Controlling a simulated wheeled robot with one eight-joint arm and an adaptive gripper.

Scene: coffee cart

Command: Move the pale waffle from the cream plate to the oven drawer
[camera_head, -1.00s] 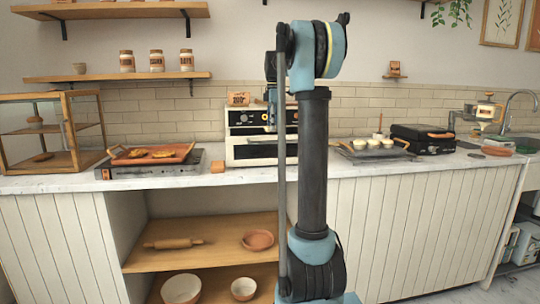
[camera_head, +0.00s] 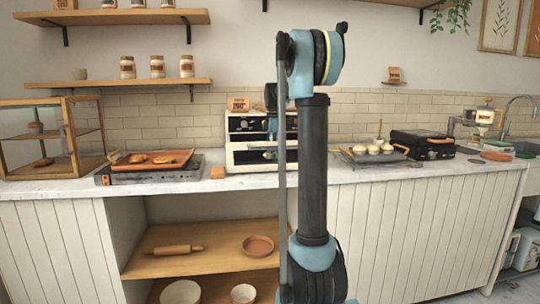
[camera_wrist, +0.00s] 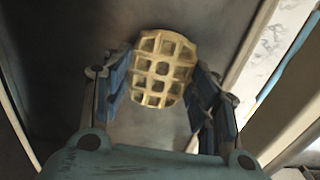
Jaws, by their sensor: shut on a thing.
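The pale waffle (camera_wrist: 163,68), with a square grid, is between the two fingers of my gripper (camera_wrist: 164,78) in the wrist view. My gripper is shut on it. Behind the waffle is a dark grey surface with pale walls or edges beside it, seemingly the inside of the oven drawer; I cannot tell if the waffle touches it. In the head view, the white oven (camera_head: 238,152) stands on the counter, with a dark band across its lower front. My arm hides its right side and most of my gripper. I cannot pick out the cream plate.
An orange tray (camera_head: 124,161) with pastries sits on a burner left of the oven. A tray with several pale buns (camera_head: 373,148) and a black press (camera_head: 423,143) stand to the right. Pale marble (camera_wrist: 284,42) shows at upper right in the wrist view.

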